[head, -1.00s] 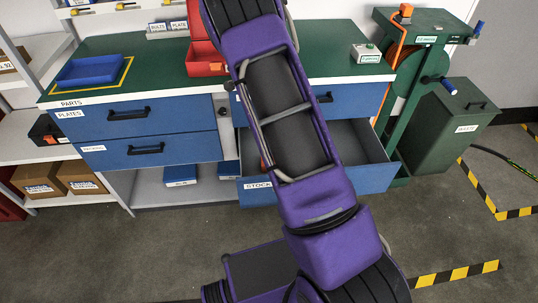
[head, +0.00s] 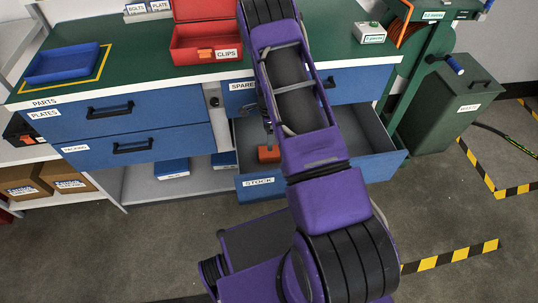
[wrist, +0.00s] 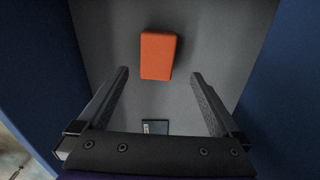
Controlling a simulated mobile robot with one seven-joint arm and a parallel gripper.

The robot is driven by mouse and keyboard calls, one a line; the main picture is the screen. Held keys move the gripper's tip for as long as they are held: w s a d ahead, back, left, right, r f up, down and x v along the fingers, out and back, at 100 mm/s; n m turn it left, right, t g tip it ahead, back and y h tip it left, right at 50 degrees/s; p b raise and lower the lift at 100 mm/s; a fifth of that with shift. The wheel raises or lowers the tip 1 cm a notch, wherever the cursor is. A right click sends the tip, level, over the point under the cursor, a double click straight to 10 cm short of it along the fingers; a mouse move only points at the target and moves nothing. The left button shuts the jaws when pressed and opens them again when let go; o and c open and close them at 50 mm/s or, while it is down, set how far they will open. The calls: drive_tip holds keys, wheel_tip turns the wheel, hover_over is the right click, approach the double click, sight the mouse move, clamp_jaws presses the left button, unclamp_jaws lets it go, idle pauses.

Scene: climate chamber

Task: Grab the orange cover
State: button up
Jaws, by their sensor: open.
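The orange cover (wrist: 158,56) is a small block lying on the grey floor of the open drawer labelled STOCK (head: 360,176). It also shows in the head view (head: 269,153), just left of my arm. My gripper (wrist: 158,78) is open and empty, with its fingers pointing into the drawer. In the wrist view the cover lies just beyond the fingertips, between their lines, and is not held. In the head view my arm hides part of the drawer and most of my gripper.
Blue drawer walls stand close on both sides in the wrist view. A small dark labelled item (wrist: 155,127) shows between the fingers. A red CLIPS box (head: 205,40) and a blue tray (head: 62,64) stand on the green worktop. A green waste bin (head: 450,112) stands right.

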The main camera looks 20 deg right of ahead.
sight(269, 154)
wheel_tip(269, 154, down, 5)
drive_tip(key=shift+s+f+b, duration=0.15)
drive_tip(key=shift+f+b, duration=0.15)
drive_tip(key=shift+f, duration=1.05)
drive_tip(key=shift+s+f+b, duration=0.1)
drive_tip(key=shift+f+b, duration=0.2)
drive_tip(key=shift+f, duration=1)
drive_tip(key=c, duration=1.3)
